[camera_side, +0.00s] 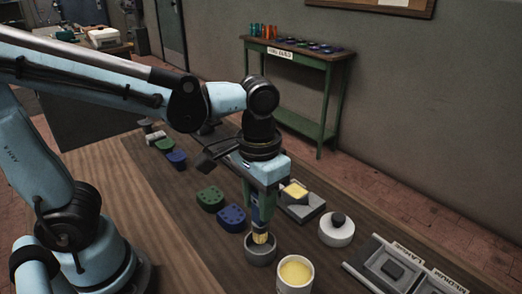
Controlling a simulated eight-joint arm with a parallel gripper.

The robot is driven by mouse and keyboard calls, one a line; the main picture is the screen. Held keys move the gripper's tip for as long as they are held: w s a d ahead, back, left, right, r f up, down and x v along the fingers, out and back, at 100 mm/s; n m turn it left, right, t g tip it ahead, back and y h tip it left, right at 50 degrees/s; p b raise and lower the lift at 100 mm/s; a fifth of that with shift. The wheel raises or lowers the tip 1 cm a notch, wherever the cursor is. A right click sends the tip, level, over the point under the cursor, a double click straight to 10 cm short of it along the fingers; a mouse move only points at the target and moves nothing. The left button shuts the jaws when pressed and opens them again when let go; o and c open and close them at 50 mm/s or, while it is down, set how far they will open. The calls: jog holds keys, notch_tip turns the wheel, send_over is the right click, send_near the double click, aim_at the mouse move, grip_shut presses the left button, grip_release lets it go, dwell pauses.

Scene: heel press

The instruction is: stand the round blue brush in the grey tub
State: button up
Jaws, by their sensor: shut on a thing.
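My gripper (262,192) points straight down over the front of the wooden table. It is shut on the round blue brush (262,212), which is upright with its pale yellow bristles (261,237) facing down. The grey tub (260,256) stands on the table directly below. The bristle tips overlap the tub's mouth in the picture. I cannot tell whether they touch the tub's floor or hang just above it.
A white pot with yellow contents (294,274) stands close right of the tub. A blue block (232,218) and a green block (210,198) lie left. A white round container (337,231) and a labelled grey tray (408,270) are right. A yellow piece (296,190) sits behind.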

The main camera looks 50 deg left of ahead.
jog(key=shift+f, duration=2)
jog(key=shift+f, duration=0.1)
jog(key=o, duration=1)
jog(key=shift+o, duration=0.2)
notch_tip(320, 180, up, 12)
jog(key=shift+f, duration=0.1)
jog(key=w+a+f+t, duration=0.1)
jog(key=a+f+t, duration=0.5)
jog(key=a, duration=0.4)
jog(key=shift+w+f+t, duration=0.15)
jog(key=shift+w+t, duration=0.2)
jog(key=shift+t, duration=0.25)
